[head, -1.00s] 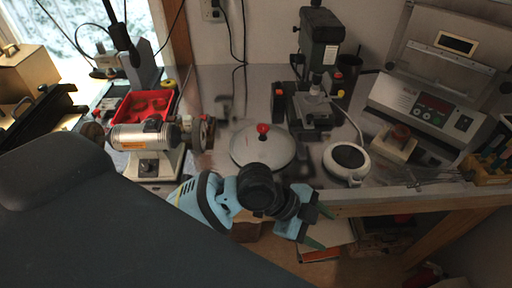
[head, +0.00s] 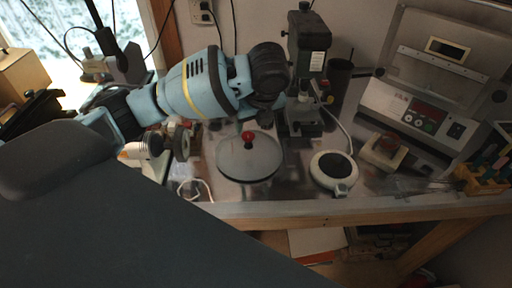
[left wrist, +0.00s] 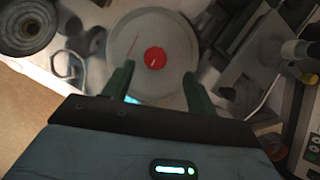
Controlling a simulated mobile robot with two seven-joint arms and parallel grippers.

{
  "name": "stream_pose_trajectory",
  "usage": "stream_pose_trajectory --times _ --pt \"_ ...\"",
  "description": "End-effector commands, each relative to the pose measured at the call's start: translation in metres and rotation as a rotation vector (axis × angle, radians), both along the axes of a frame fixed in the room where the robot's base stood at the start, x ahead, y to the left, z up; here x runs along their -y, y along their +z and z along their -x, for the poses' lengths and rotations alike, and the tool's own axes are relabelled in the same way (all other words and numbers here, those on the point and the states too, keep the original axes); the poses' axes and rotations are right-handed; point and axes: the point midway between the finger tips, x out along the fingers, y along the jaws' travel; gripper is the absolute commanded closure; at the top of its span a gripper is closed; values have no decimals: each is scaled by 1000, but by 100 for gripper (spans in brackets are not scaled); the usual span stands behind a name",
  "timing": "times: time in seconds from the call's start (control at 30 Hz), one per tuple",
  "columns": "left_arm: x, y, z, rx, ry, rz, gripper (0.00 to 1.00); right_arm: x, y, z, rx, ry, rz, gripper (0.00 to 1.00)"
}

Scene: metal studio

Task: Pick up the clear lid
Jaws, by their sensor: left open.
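The clear lid (head: 249,160) is a round greyish disc with a red knob (head: 248,137) at its centre. It lies on the metal workbench in the middle of the head view. It also shows in the left wrist view (left wrist: 126,35), with its red knob (left wrist: 154,58) between and beyond the fingertips. My left gripper (left wrist: 156,80) is open and empty, its two green fingers apart over the lid. In the head view my left arm reaches above and behind the lid, and the fingers are mostly hidden. My right gripper is not in view.
A drill press (head: 304,60) stands behind the lid. A round white device with a dark top (head: 334,168) sits to its right. A bench grinder (head: 140,150) is at left, partly hidden by my arm. The bench's front edge (head: 300,212) is clear.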

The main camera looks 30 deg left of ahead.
Motion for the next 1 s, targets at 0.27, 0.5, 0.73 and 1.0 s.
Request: stream_pose_trajectory --times 0.27,0.5,0.73,1.0 --pt "-4 -6 -2 -1 5 -7 43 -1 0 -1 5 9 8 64" --pt "-9 -25 -6 0 5 -5 43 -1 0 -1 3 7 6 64" --pt "-13 -38 -5 -2 5 -6 43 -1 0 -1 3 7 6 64" --pt "-22 -69 -9 1 5 -5 43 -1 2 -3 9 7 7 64"
